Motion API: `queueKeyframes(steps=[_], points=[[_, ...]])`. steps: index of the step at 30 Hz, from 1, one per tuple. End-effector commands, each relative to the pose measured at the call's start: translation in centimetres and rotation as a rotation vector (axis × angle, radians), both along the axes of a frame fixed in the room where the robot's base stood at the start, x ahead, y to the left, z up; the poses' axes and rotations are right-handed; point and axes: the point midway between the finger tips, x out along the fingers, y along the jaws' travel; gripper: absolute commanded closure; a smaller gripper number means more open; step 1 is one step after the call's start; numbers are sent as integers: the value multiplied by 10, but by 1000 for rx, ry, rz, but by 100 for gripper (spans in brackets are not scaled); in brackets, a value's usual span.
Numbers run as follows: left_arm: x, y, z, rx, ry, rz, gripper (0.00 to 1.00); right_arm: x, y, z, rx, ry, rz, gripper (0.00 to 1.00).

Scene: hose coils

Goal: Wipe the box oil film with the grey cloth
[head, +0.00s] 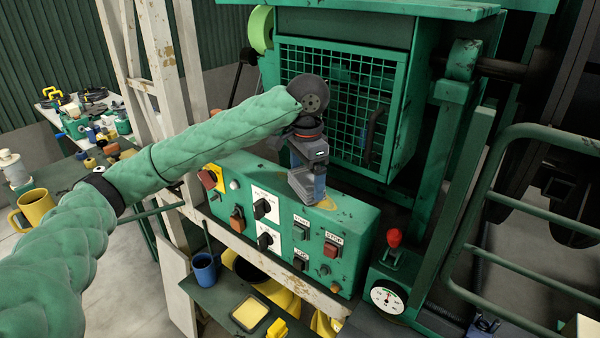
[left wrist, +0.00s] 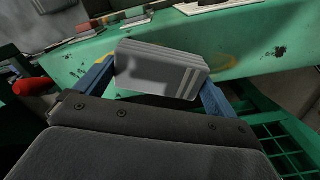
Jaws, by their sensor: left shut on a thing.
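The grey cloth (left wrist: 160,70) is a folded pad with pale stripes at one corner. My left gripper (head: 307,188) is shut on it, with a blue finger at each side in the left wrist view. The cloth (head: 301,184) is low over the top of the green control box (head: 350,225); I cannot tell whether it touches. The oil film (head: 328,203) shows as a yellowish-brown patch on the box top beside the gripper. Its edge also shows behind the cloth in the left wrist view (left wrist: 222,60). The gripper and cloth hide part of the film. My right gripper is not in view.
A green mesh guard (head: 340,95) stands close behind the box. Knobs and buttons (head: 265,208) cover the box's front. A red-knobbed lever (head: 394,238) and a gauge (head: 388,297) are to the right. A blue mug (head: 204,268) stands on a low shelf in front.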

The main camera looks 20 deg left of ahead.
Motion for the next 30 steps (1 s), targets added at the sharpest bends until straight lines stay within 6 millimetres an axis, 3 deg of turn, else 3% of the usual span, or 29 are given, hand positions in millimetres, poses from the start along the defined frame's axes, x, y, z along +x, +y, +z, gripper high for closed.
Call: queueKeyframes(steps=[18,30], points=[[-1,-3,0,0,0,0,23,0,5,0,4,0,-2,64],[-9,-27,0,-1,-1,-2,23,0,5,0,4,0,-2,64]])
